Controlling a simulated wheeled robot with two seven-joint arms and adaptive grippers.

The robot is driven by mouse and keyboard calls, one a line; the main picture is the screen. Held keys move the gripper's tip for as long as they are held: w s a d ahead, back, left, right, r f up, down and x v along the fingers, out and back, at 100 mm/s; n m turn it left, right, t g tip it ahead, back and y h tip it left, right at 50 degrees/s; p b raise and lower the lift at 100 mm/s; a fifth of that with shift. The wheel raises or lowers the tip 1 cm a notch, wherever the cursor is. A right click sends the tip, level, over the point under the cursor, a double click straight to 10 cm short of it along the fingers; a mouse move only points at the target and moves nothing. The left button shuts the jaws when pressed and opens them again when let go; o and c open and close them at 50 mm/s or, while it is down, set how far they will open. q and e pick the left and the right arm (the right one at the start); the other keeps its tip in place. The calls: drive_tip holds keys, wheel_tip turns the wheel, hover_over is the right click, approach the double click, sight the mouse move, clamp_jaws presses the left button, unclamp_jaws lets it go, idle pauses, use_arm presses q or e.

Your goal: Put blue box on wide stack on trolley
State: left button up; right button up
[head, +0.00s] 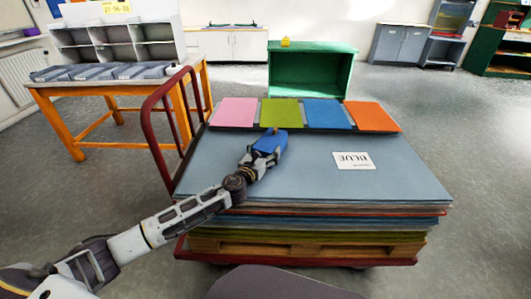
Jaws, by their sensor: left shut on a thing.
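The trolley (185,254) has a dark red frame and handle and stands in front of me. A wide stack of large sheets (310,185) lies on it, grey-blue on top. My left gripper (264,156) is shut on a small blue box (272,141). I cannot tell whether the box touches the sheet. My right gripper is not in view.
A white card reading "BLUE" (353,161) lies on the stack. Pink (235,112), green (282,112), blue (327,114) and orange (373,116) panels line the far edge. An orange-legged table (75,95) stands left. A green open cabinet (311,72) stands behind.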

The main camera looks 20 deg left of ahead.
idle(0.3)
use_arm(q)
drive_tip(key=o, duration=1.1)
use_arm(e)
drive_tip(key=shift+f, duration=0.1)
use_arm(q)
drive_tip(key=shift+r, duration=0.1)
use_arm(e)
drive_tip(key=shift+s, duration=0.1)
